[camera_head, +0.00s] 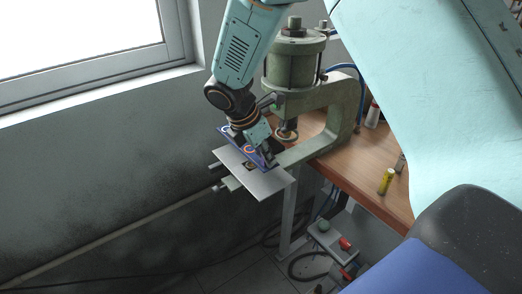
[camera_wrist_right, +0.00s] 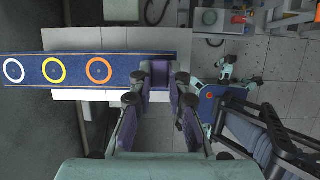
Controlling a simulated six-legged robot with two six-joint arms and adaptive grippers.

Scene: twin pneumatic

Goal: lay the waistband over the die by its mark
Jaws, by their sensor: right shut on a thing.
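The waistband is a dark blue strip with thin orange edges and white, yellow and orange rings (camera_wrist_right: 125,68). My right gripper (camera_wrist_right: 160,88) is shut on its right end in the wrist view. In the head view my right gripper (camera_head: 268,156) holds the waistband (camera_head: 232,134) over the pale plate (camera_head: 265,187) at the press. A small dark square piece with a yellowish mark (camera_head: 249,166), perhaps the die, shows on the plate beside the strip. The strip covers the plate's middle in the wrist view. I cannot tell whether the strip touches the plate. My left gripper is not in view.
The green press (camera_head: 345,108) stands right behind the plate, with its ram (camera_head: 287,133) close to my gripper. A wooden bench (camera_head: 345,170) carries a yellow cylinder (camera_head: 386,181). The grey wall is on the left. A pedal box (camera_head: 332,240) and cables lie below.

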